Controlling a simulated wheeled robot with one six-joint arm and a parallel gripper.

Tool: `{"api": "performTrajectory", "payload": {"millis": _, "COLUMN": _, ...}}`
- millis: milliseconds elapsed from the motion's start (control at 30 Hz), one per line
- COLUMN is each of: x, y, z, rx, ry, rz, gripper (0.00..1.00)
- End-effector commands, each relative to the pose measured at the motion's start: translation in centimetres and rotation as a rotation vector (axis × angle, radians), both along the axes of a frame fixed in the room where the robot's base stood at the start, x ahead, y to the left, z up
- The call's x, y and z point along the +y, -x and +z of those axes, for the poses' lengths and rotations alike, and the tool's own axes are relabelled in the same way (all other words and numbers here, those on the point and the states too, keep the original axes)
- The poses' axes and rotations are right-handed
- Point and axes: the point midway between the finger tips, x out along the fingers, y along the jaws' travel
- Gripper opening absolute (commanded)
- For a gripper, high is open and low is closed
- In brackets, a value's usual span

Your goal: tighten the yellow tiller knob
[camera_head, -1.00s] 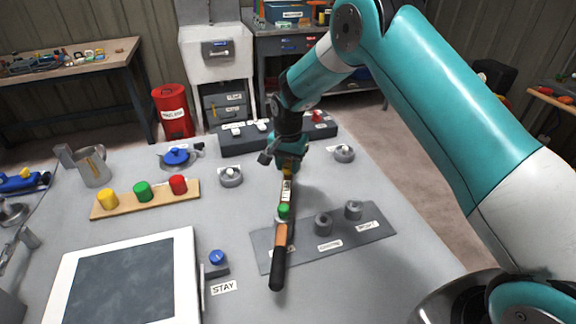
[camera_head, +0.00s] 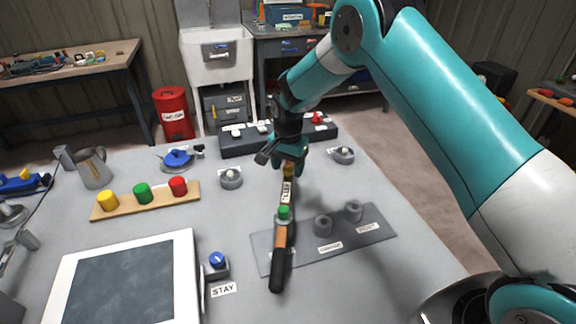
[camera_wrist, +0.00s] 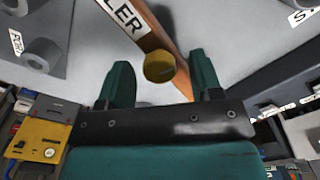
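The tiller (camera_head: 280,238) is a long wooden bar with a black grip at its near end and a "TILLER" label. The yellow tiller knob (camera_head: 289,170) sits at its far end, just below my gripper (camera_head: 288,158). In the wrist view the yellow knob (camera_wrist: 159,67) shows as a round yellow top on the tiller wood (camera_wrist: 152,32), between my two fingers. My gripper (camera_wrist: 163,72) is open, with a gap on each side of the knob. I cannot tell how far down the fingers reach around it. A green knob (camera_head: 284,212) stands midway along the tiller.
A grey plate (camera_head: 375,225) with grey cylinders lies right of the tiller. Round grey fittings (camera_head: 231,179) (camera_head: 343,155) stand on both sides of my gripper. A dark switch box (camera_head: 240,142) is behind. A wooden strip (camera_head: 122,207) holds yellow, green and red knobs at left.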

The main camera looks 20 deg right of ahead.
Motion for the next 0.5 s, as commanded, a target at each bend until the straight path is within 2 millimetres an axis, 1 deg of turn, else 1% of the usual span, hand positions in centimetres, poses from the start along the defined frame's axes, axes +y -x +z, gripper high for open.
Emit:
{"api": "performTrajectory", "payload": {"millis": 167, "x": 0.0, "y": 0.0, "z": 0.1, "rx": 0.000, "ry": 0.000, "rz": 0.000, "gripper": 0.59}}
{"api": "performTrajectory", "payload": {"millis": 267, "x": 0.0, "y": -0.1, "z": 0.7, "rx": -0.003, "ry": 0.000, "rz": 0.000, "gripper": 0.59}}
{"api": "performTrajectory", "payload": {"millis": 367, "x": 0.0, "y": -0.1, "z": 2.2, "rx": -0.004, "ry": 0.000, "rz": 0.000, "gripper": 0.59}}
{"api": "performTrajectory", "payload": {"millis": 467, "x": 0.0, "y": -0.1, "z": 4.4, "rx": -0.006, "ry": -0.001, "rz": 0.000, "gripper": 0.59}}
{"api": "performTrajectory", "payload": {"millis": 500, "x": 0.0, "y": -0.1, "z": 5.5, "rx": -0.007, "ry": -0.001, "rz": 0.000, "gripper": 0.59}}
